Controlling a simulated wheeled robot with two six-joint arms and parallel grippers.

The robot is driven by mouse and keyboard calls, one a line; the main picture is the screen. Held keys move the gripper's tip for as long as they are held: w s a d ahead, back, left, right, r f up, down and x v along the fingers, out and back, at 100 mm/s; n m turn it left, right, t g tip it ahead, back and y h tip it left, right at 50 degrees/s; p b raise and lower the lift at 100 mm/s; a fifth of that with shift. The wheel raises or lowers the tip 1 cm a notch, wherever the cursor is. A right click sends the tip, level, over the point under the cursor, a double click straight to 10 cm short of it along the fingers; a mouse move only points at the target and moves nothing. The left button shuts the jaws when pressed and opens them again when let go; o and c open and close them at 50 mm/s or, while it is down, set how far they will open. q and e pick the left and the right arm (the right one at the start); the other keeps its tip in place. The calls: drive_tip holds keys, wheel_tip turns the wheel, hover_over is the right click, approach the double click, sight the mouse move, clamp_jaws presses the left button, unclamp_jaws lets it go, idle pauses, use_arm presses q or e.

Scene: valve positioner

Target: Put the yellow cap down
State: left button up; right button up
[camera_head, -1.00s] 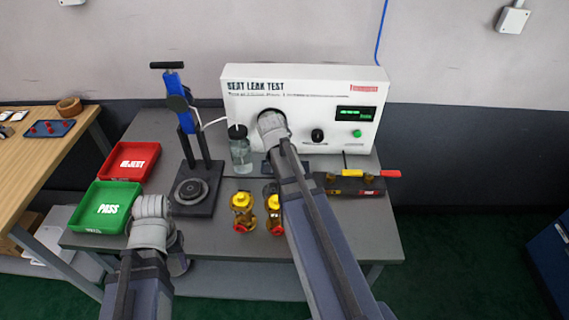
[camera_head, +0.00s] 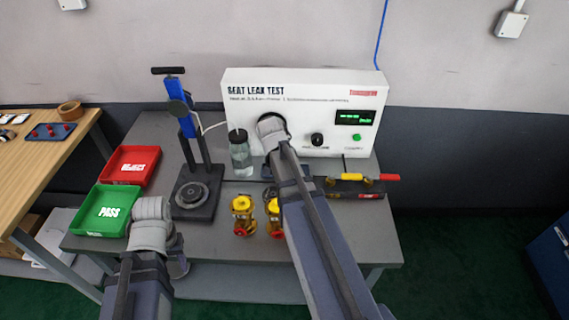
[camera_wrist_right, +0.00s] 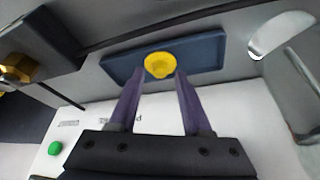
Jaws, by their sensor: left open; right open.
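The yellow cap (camera_wrist_right: 160,65) lies on a small dark blue tray (camera_wrist_right: 205,54) in the right wrist view. My right gripper (camera_wrist_right: 160,100) is open, with its two fingers apart and the cap just beyond and between their tips. The cap looks free of both fingers, though contact is hard to judge. In the head view my right arm covers the cap, and only the left part of the tray (camera_head: 268,172) shows. My left gripper (camera_head: 178,266) is open and empty at the table's front left edge, below the green tray.
The white seat leak test box (camera_head: 300,115) stands behind the tray. A clear bottle (camera_head: 240,155), a blue press (camera_head: 180,125) and two brass valves with yellow tops (camera_head: 243,215) stand nearby. Red (camera_head: 130,166) and green (camera_head: 105,211) trays lie at left. The table's front right is clear.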

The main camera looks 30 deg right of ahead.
drive_tip(key=p+v, duration=0.9)
drive_tip(key=v, duration=0.2)
drive_tip(key=shift+p, duration=0.3)
